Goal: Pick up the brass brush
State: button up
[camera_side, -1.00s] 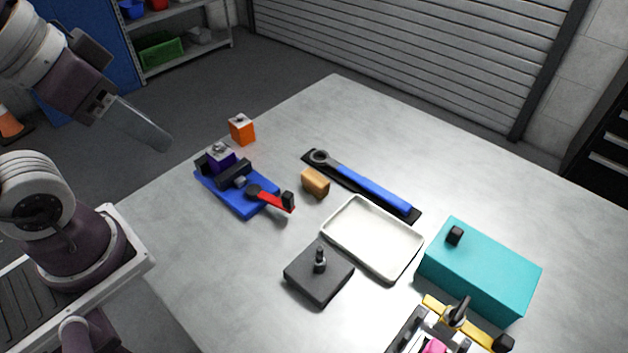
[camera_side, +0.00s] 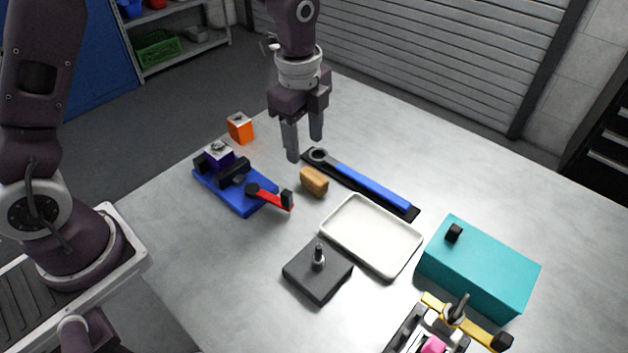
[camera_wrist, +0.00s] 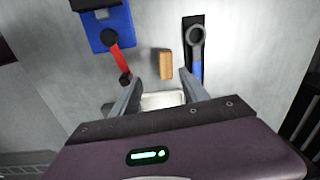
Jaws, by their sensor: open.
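The small tan-brown block, which I take to be the brass brush (camera_side: 314,182), lies on the grey table between the blue fixture and the blue-handled wrench. In the wrist view the brush (camera_wrist: 165,64) lies ahead of the fingertips, between their lines. No bristles can be made out. My gripper (camera_side: 304,150) points down above the table, with its fingers apart and nothing between them. It appears behind and above the brush in the side view, not touching it. Both fingers (camera_wrist: 159,78) show in the wrist view.
The blue fixture with a red lever (camera_side: 240,188) stands left of the brush; the wrench (camera_side: 372,186) on its black mat lies right. A white tray (camera_side: 345,205), a dark block with a post (camera_side: 318,277), a teal box (camera_side: 480,268) and an orange block (camera_side: 240,128) stand around.

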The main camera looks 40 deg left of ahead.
jog(key=m, duration=0.2)
send_over(314, 175)
jog(key=shift+g, duration=0.3)
jog(key=f, duration=0.4)
jog(key=shift+s+f, duration=0.25)
jog(key=shift+f, duration=0.05)
jog(key=f, duration=0.7)
jog(key=shift+w, duration=0.25)
grip_shut()
